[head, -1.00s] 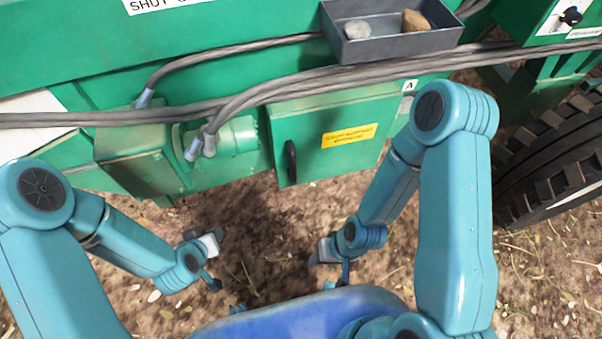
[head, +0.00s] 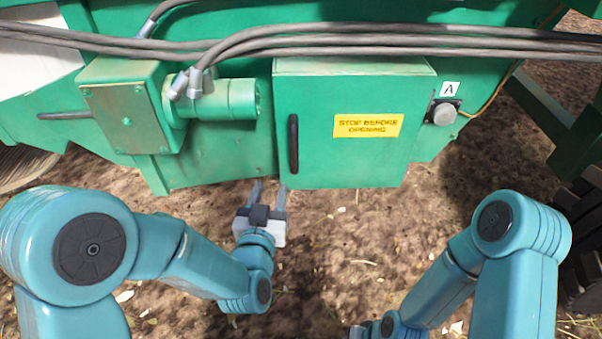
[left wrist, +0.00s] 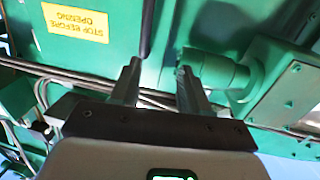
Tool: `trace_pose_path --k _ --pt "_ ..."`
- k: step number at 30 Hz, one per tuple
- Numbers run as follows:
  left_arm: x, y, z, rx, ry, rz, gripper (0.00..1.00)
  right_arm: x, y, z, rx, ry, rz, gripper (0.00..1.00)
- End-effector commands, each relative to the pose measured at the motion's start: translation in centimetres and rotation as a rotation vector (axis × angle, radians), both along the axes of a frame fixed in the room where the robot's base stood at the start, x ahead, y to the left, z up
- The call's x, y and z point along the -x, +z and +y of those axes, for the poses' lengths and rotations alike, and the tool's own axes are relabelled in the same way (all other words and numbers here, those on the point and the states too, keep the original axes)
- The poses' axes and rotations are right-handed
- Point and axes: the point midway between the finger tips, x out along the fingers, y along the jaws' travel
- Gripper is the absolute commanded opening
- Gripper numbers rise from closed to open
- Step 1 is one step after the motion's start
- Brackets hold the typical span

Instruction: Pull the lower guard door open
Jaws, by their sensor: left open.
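The lower guard door (head: 350,90) is a green panel with a yellow "STOP BEFORE OPENING" label (head: 368,126). It looks shut. Its black vertical handle (head: 293,144) is on the left edge. My left gripper (head: 268,188) is open and empty, just below and left of the handle, fingers pointing toward the machine. In the left wrist view the picture is turned over; the two open fingers (left wrist: 156,82) point toward the door edge, with the dark handle (left wrist: 147,28) beyond them, apart from it. My right arm shows at lower right, but its gripper fingers are not visible.
A green motor (head: 222,100) with a boxy housing (head: 125,108) stands left of the door. Grey cables (head: 330,42) run across above it. A round grey button (head: 444,113) under an "A" tag is on the right. Bare ground lies below.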

Motion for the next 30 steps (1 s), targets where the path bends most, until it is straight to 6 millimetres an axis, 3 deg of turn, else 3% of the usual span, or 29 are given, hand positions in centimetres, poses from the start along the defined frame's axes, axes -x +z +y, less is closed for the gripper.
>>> trace_pose_path --k 1,4,11,24,30 --pt "0.1 -1.2 -0.6 0.002 -0.014 -0.012 0.45 0.0 -1.7 0.0 0.0 0.0 -0.001 0.43" --pt "0.3 -1.6 -1.4 0.005 -0.035 -0.027 0.45 -0.1 -2.9 0.0 0.0 -0.002 -0.002 0.43" --pt "-0.8 -1.6 -2.2 0.006 -0.049 -0.032 0.45 -0.1 -3.2 -0.1 0.0 -0.003 -0.001 0.43" --pt "-10.3 -1.8 -4.4 0.007 -0.048 -0.032 0.45 -0.3 -4.6 -0.3 0.002 -0.013 -0.007 0.43" --pt "-13.6 -1.7 -5.2 0.006 -0.05 -0.03 0.45 -0.4 -5.1 -0.4 0.004 -0.018 -0.008 0.43"
